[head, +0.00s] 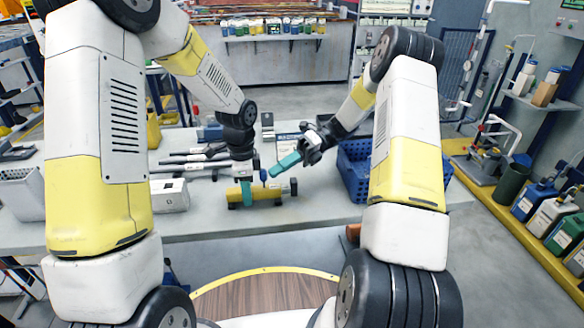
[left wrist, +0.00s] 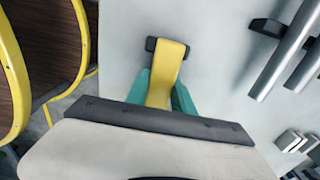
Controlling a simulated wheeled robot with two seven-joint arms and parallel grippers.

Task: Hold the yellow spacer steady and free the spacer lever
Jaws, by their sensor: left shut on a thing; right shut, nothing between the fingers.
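The yellow spacer (head: 268,191) lies on the grey table near its front edge, with a dark end piece on the right. My left gripper (head: 247,193) points down and is shut around the spacer's left part. In the left wrist view, the spacer (left wrist: 167,68) sits between the teal fingers (left wrist: 160,97), its dark end beyond them. A small blue piece (head: 263,175) stands above the spacer; I cannot tell whether it is the lever. My right gripper (head: 273,173) is shut and empty, its teal fingers slanting down-left just above the spacer, close to the blue piece.
A blue crate (head: 352,178) stands on the table to the right. Grey rods (left wrist: 290,55) show at the right of the left wrist view. The table front between box and spacer is clear.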

